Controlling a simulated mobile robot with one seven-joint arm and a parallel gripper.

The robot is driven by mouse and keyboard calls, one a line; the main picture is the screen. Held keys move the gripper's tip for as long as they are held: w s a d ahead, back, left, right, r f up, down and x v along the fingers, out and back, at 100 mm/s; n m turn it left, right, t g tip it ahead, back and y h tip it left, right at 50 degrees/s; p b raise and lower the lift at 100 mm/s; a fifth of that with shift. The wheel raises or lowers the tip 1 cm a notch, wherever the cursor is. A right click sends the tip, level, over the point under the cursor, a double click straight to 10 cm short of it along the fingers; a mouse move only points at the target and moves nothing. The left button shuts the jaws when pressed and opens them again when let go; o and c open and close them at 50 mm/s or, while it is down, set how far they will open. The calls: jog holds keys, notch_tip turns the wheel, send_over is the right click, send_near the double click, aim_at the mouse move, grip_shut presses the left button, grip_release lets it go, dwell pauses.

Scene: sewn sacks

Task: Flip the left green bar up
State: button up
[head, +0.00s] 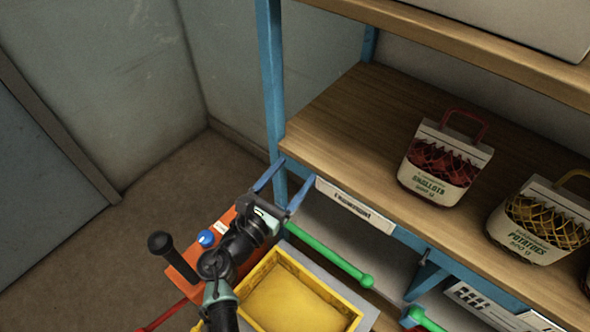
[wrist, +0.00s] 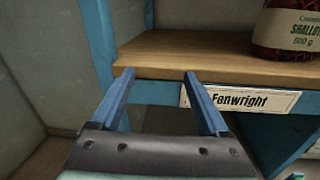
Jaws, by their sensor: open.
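The left green bar (head: 330,254) is a slim rod with a rounded knob at its right end. It slants down to the right below the shelf's front edge in the head view, and its left end is partly hidden by my arm. My gripper (head: 285,186) is open and empty, its two blue fingers apart near the blue shelf post, above and left of the bar. In the wrist view my gripper (wrist: 158,75) points at the shelf board's front edge, with nothing between the fingers. A small green bit shows at the bottom right there; I cannot tell which bar it is.
The wooden shelf (head: 340,110) carries a shallots sack (head: 440,165) and a potatoes sack (head: 540,222). A white name label (head: 355,205) is on its front edge. Another green bar (head: 425,319) is at lower right. A yellow tray (head: 295,300) lies below. Open floor is at left.

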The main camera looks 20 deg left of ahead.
jog(key=v, duration=1.1)
jog(key=shift+s+b, duration=0.25)
jog(key=shift+b, duration=0.2)
jog(key=c, duration=0.4)
jog(key=shift+d+f, duration=0.15)
jog(key=shift+f, duration=0.15)
jog(key=shift+c, duration=1.1)
jog(key=d+f+g+b, duration=0.1)
jog(key=d+f+b, duration=0.1)
jog(key=f, duration=0.2)
jog(key=d+f+g+b, duration=0.1)
jog(key=d+f+b, duration=0.1)
jog(key=f, duration=0.2)
jog(key=w+d+f+g+b, duration=0.1)
jog(key=d+f+b, duration=0.1)
jog(key=f, duration=0.3)
jog(key=shift+d, duration=0.25)
grip_shut()
jog(key=g+b, duration=0.3)
jog(key=b, duration=0.3)
send_near(320, 247)
jog(key=s+d+f, duration=0.3)
jog(key=s+d, duration=0.1)
jog(key=d, duration=0.2)
jog(key=b+x, duration=0.2)
jog(key=x, duration=0.7)
jog(key=shift+w, duration=0.3)
